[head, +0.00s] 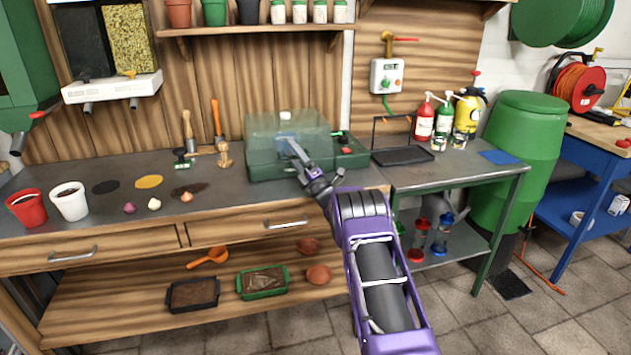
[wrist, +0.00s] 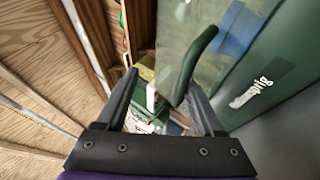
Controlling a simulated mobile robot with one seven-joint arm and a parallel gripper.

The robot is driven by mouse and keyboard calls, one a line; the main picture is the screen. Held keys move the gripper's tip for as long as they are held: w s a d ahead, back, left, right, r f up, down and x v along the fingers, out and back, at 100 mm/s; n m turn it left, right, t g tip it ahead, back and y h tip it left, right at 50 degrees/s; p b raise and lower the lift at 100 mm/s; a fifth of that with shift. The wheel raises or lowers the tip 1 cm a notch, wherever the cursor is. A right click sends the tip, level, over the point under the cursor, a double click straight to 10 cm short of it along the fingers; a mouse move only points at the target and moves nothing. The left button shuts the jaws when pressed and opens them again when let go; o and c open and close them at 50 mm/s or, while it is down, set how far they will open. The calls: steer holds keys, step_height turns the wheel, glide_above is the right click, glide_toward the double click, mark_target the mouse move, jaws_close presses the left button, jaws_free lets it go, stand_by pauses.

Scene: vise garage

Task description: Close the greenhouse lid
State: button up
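The greenhouse stands on the back workbench, with a green base (head: 262,172) and a clear, pale green lid (head: 262,135). How far the lid stands open is hard to tell. My gripper (head: 289,143) is in front of the lid in the head view and hides part of it. In the wrist view the green base (wrist: 262,92) with white lettering is at the right. A dark green curved handle (wrist: 197,62) lies against the clear lid (wrist: 180,35). My gripper (wrist: 165,98) is open, with the handle's lower end between its fingers, nearer the right one. No firm grip shows.
A black wire-handled tray (head: 402,156) stands right of the greenhouse. Red (head: 27,208) and white (head: 69,201) pots stand at the far left. The bench front before the greenhouse is mostly clear.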

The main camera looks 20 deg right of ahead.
steer(key=v, duration=1.6)
steer(key=shift+d, duration=0.25)
